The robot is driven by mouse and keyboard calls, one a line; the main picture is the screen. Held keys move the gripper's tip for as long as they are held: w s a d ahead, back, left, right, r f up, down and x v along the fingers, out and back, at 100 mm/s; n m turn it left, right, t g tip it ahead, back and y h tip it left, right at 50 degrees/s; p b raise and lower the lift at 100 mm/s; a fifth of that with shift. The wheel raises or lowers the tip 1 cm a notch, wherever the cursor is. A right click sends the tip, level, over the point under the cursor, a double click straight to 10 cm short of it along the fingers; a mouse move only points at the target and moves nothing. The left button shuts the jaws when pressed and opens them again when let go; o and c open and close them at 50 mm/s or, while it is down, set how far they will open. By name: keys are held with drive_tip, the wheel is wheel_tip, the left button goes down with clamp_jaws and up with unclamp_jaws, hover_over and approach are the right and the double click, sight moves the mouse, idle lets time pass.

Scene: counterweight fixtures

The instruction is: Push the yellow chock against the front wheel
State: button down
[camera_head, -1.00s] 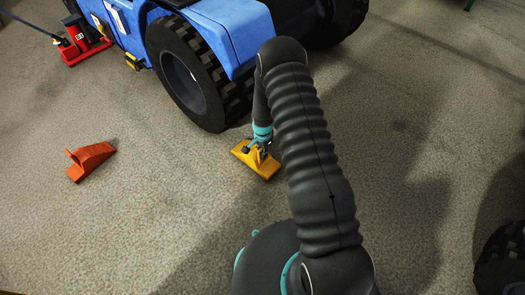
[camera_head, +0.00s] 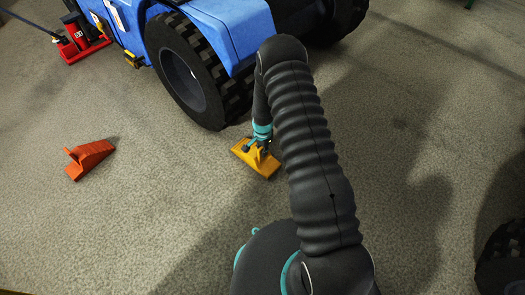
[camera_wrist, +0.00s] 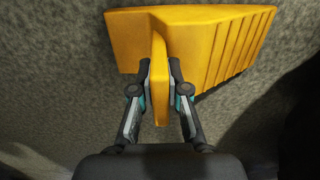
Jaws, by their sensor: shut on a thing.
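The yellow chock (camera_head: 264,164) sits on the floor near the tyre of the blue vehicle's wheel (camera_head: 190,78) in the head view. A small stretch of floor seems to show between chock and tyre. In the wrist view the chock (camera_wrist: 215,40) shows its ribbed slope at the right and an upright handle plate in the middle. My gripper (camera_wrist: 158,85) is shut on that plate, one finger on each side. In the head view my gripper (camera_head: 257,150) is small and partly hidden behind my arm.
An orange chock (camera_head: 90,158) lies on the floor at the left. A red jack (camera_head: 82,40) stands at the upper left beside the blue vehicle (camera_head: 225,25). A dark tyre (camera_head: 503,262) shows at the lower right. The floor between the chocks is clear.

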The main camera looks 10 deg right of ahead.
drive_tip(key=c, duration=1.1)
unclamp_jaws()
